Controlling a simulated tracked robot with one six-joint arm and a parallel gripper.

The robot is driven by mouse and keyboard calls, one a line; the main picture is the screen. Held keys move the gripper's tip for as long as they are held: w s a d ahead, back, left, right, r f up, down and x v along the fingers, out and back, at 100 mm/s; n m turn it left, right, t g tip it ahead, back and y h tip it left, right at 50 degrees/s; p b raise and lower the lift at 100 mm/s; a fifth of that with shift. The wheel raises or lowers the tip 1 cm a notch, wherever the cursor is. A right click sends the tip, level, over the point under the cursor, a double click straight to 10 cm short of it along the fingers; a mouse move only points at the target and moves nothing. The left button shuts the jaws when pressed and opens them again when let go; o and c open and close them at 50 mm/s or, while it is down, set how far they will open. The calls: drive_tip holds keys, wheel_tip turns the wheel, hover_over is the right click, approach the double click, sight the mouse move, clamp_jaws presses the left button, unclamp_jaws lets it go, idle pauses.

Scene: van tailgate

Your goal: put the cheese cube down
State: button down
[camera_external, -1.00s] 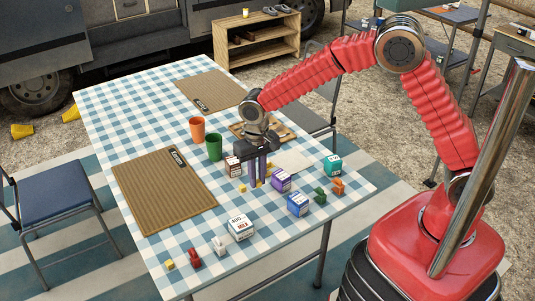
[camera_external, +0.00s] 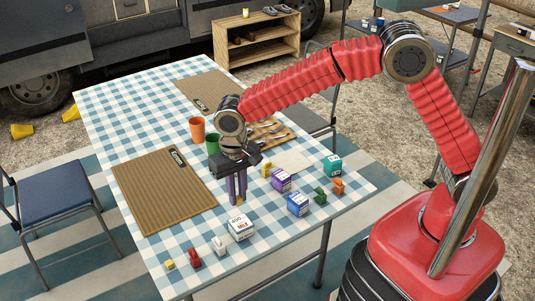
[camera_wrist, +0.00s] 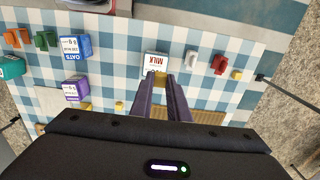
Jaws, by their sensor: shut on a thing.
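The cheese cube (camera_wrist: 160,78) is a small yellow block between my fingertips in the wrist view. My gripper (camera_external: 238,202) is shut on it, with its two purple fingers pointing down over the checked cloth. In the external view the cube is mostly hidden at the fingertips, and I cannot tell whether it touches the cloth. The white milk box (camera_external: 240,228) stands just in front of the fingertips; it also shows beyond them in the wrist view (camera_wrist: 155,63).
The table (camera_external: 125,108) bears a woven mat (camera_external: 165,195) left of my gripper. A purple box (camera_external: 281,180), blue oats box (camera_external: 298,204) and teal box (camera_external: 332,165) stand to the right. A green cup (camera_external: 212,143) stands behind. Another yellow block (camera_external: 169,265) lies front left.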

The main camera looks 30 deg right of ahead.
hover_over(240, 226)
drive_tip(key=shift+f, duration=3.1)
drive_tip(key=shift+f, duration=1.85)
drive_tip(key=shift+s+f, duration=0.1)
drive_tip(key=shift+f, duration=0.05)
drive_tip(key=c, duration=1.7)
unclamp_jaws()
wheel_tip(240, 226, up, 12)
drive_tip(key=shift+r, duration=0.15)
